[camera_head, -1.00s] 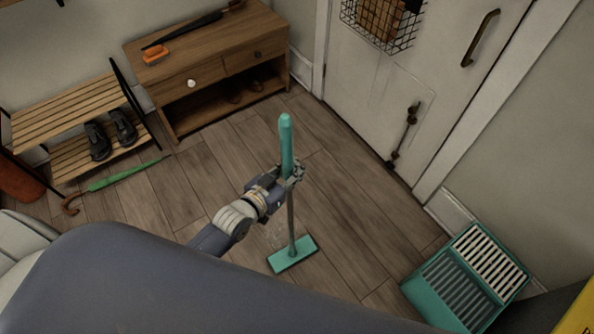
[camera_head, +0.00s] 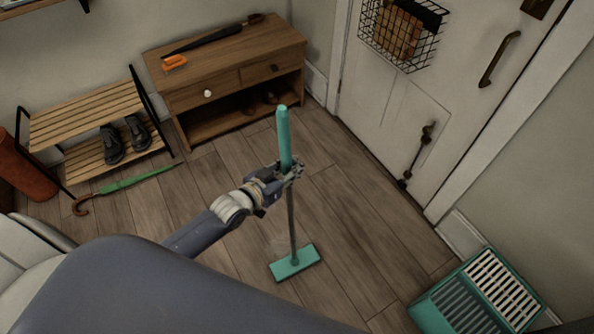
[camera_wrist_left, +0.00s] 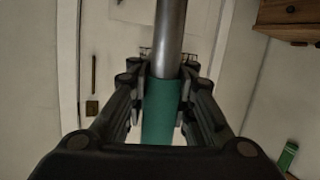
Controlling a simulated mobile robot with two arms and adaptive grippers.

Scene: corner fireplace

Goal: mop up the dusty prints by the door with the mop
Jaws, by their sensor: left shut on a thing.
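The mop stands nearly upright in the head view, with a teal grip (camera_head: 284,135), a grey pole and a flat teal head (camera_head: 295,263) on or just over the wooden floor. My left gripper (camera_head: 288,172) is shut on the mop at the lower end of its teal grip. The left wrist view shows the fingers on both sides of the teal grip (camera_wrist_left: 161,110). The door (camera_head: 420,85) is at the upper right. I cannot make out clear dusty prints on the floor. My right gripper is not in view.
A teal bucket with a slatted top (camera_head: 480,295) stands at the lower right by the wall. A wooden cabinet (camera_head: 235,60) and a shoe rack (camera_head: 95,110) stand along the back wall. A green umbrella (camera_head: 130,182) lies on the floor at left. Floor before the door is clear.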

